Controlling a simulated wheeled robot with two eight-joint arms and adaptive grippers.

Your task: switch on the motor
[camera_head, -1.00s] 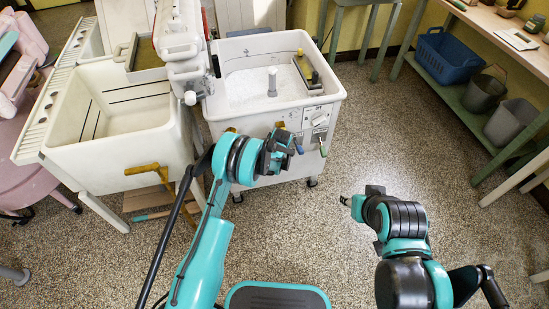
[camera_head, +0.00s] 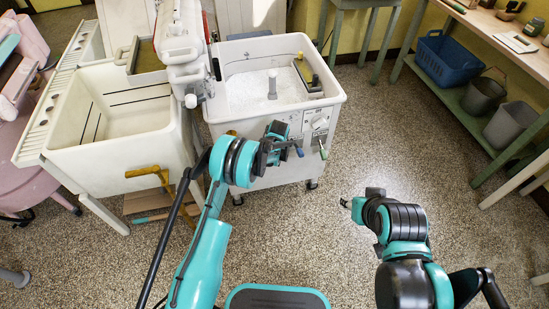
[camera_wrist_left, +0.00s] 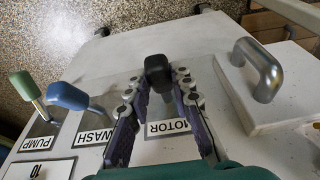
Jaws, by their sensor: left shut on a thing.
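The white washer (camera_head: 270,170) stands in the upper middle of the head view, with a labelled control panel on its front. In the left wrist view the black-knobbed motor lever (camera_wrist_left: 157,72) rises beside the MOTOR label (camera_wrist_left: 173,127). My left gripper (camera_head: 284,138) is at this panel. In the wrist view its fingers (camera_wrist_left: 158,84) are shut on the black knob, one on each side. In the head view the gripper hides that lever. My right gripper (camera_head: 346,202) hangs over the floor, away from the washer; its fingers are too small to read.
A blue WASH lever (camera_wrist_left: 67,96) and a green PUMP lever (camera_wrist_left: 24,86) stand close to my left fingers. A metal handle (camera_wrist_left: 262,70) is on their other side. The wringer (camera_head: 182,45) and a white sink (camera_head: 120,140) are left.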

